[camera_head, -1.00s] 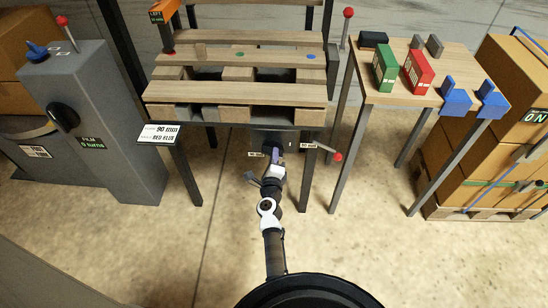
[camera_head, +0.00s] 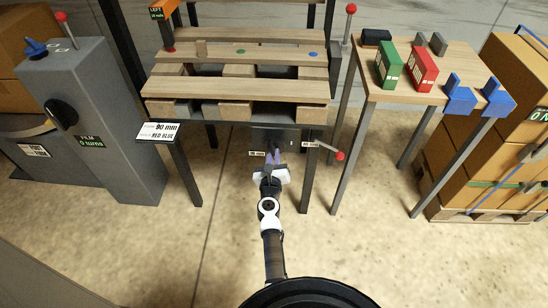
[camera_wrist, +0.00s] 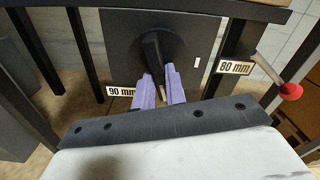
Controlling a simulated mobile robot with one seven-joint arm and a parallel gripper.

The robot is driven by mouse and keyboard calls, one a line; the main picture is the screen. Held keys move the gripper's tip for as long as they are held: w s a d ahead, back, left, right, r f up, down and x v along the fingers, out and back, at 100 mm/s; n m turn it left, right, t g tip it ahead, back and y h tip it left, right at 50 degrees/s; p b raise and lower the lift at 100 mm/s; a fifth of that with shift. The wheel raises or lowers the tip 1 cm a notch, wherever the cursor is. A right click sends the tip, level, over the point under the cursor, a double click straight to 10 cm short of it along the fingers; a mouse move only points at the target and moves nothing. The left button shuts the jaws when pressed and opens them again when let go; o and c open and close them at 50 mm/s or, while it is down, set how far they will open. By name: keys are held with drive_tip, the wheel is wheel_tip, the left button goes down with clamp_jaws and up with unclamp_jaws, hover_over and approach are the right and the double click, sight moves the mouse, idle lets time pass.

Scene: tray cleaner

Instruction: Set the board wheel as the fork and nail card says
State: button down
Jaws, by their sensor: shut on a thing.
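The board wheel (camera_wrist: 152,46) is a dark knob with a raised bar on a dark panel (camera_wrist: 120,30) under the pallet table. My gripper (camera_wrist: 160,76) has its two purple fingers shut on the lower part of the bar; it also shows in the head view (camera_head: 272,158). The bar runs roughly up and down in the wrist view. A "90 mm" label (camera_wrist: 121,91) is at the panel's lower left and an "80 mm" label (camera_wrist: 234,68) at its right. I cannot tell which setting the wheel marks. The fork and nail card (camera_head: 158,132) reads 90 mm and RED BLUE.
A red-knobbed lever (camera_head: 340,155) sticks out right of the panel. The pallet (camera_head: 240,90) above carries red, green and blue spots. A side table (camera_head: 400,93) at right holds green and red boxes. A grey film machine (camera_head: 95,110) stands left. The floor in front is clear.

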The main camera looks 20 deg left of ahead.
drive_tip(key=m, duration=0.3)
drive_tip(key=shift+a+m+b, duration=0.1)
drive_tip(key=shift+m+b, duration=0.2)
drive_tip(key=shift+b, duration=0.05)
drive_tip(key=shift+a+r+m+b, duration=0.15)
drive_tip(key=shift+m+b, duration=0.2)
drive_tip(key=shift+m, duration=1.45)
drive_tip(key=c, duration=1.4)
unclamp_jaws()
drive_tip(key=shift+c, duration=0.2)
drive_tip(key=shift+s+f, duration=0.15)
drive_tip(key=shift+f, duration=0.05)
